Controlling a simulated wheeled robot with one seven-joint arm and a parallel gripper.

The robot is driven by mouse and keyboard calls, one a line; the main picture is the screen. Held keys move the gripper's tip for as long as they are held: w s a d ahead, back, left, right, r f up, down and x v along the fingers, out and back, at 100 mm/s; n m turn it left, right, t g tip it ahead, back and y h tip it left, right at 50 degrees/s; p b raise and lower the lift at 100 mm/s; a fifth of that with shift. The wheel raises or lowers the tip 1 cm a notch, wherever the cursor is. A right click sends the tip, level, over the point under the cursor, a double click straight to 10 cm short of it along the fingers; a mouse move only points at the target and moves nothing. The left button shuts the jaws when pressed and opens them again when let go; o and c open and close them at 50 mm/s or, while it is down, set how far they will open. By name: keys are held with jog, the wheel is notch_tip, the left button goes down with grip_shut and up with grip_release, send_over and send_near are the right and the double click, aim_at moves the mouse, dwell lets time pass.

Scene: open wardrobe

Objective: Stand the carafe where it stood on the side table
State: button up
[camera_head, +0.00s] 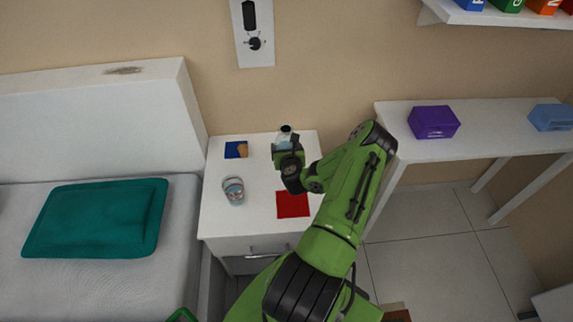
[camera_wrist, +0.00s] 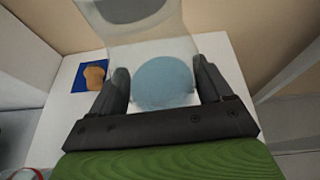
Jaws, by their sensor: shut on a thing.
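The carafe (camera_head: 285,134) is clear glass with a dark top and pale blue content. It is over the back of the white side table (camera_head: 226,221), near the wall. My gripper (camera_head: 287,149) is shut on the carafe and hides its lower part in the head view. In the wrist view the carafe (camera_wrist: 150,45) rises between the two fingers, with the round blue content (camera_wrist: 167,88) low between them. It looks about upright. I cannot tell whether its base touches the table top.
A blue square (camera_head: 231,150) with a tan piece (camera_head: 243,149) lies at the table's back left. A patterned cup (camera_head: 233,190) stands at the left. A red square (camera_head: 293,205) lies at the front right, partly beside my arm. A bed (camera_head: 180,240) adjoins at left; a shelf table (camera_head: 480,150) is at right.

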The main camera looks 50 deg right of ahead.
jog(key=shift+f+b, duration=1)
jog(key=shift+f, duration=0.85)
